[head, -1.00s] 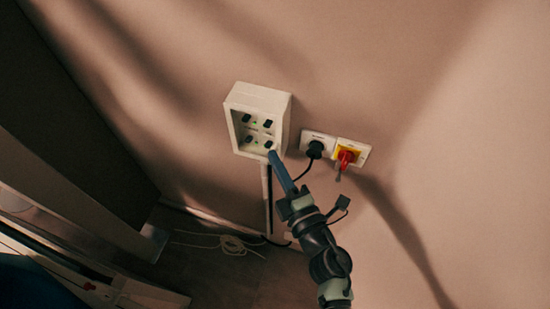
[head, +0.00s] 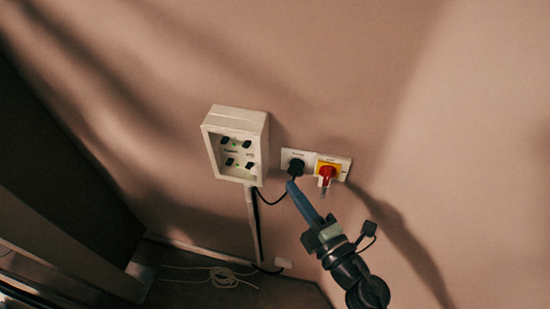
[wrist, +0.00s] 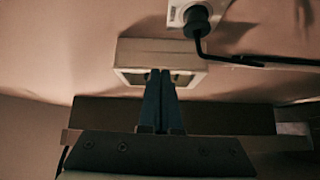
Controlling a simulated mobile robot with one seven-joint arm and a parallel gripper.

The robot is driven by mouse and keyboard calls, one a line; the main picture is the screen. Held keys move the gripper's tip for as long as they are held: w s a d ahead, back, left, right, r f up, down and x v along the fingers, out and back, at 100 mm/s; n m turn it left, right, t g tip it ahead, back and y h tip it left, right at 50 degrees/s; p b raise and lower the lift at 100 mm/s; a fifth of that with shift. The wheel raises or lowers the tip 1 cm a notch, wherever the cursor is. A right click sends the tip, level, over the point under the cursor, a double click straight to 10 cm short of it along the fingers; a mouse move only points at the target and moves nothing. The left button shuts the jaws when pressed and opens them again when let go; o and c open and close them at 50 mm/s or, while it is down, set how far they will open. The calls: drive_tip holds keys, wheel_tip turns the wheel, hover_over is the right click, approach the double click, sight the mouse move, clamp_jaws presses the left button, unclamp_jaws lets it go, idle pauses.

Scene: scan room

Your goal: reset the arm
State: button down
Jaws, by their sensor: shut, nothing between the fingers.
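My gripper (head: 291,187) is shut, with nothing between its long blue fingers. In the head view its tips are just below the black plug, in front of the wall; I cannot tell the gap to the wall. In the wrist view the closed fingers (wrist: 160,75) point up the picture and overlap the white switch box (wrist: 128,52). My arm comes up from the bottom of the head view, right of the box.
The white switch box (head: 260,140) with several dark switches hangs on the wall. A black plug (head: 296,167) and a red switch on a yellow plate (head: 328,172) are to its right. A pale cable (head: 222,277) lies coiled on the floor. The right wall is bare.

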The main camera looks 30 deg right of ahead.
drive_tip(key=w+a+r+m+t+h+b, duration=0.1)
drive_tip(key=w+a+r+m+t+h, duration=0.3)
drive_tip(key=r, duration=0.6)
drive_tip(key=w+a+r+m+g+h+b, duration=0.1)
drive_tip(key=a+r+m+b, duration=0.1)
drive_tip(key=r+m, duration=0.6)
drive_tip(key=w+a+r+m+t+h+b, duration=0.1)
drive_tip(key=w+a+r+m+t+h, duration=0.15)
drive_tip(key=r, duration=1.05)
drive_tip(key=s+a+r+t+y, duration=0.1)
drive_tip(key=s+a+r+y, duration=0.2)
drive_tip(key=a+r, duration=0.2)
drive_tip(key=s+a+r+m+t+y+b, duration=0.1)
drive_tip(key=s+a+r+y, duration=0.1)
drive_tip(key=a+r, duration=0.3)
drive_tip(key=s+a+r+m+t+y+b, duration=0.1)
drive_tip(key=s+a+r+y, duration=0.2)
drive_tip(key=a+r, duration=0.2)
wheel_tip(320, 180, up, 3)
drive_tip(key=shift+s+a+f+t+y, duration=0.1)
drive_tip(key=shift+s+a+t+y, duration=0.05)
drive_tip(key=shift+s+t+y, duration=0.2)
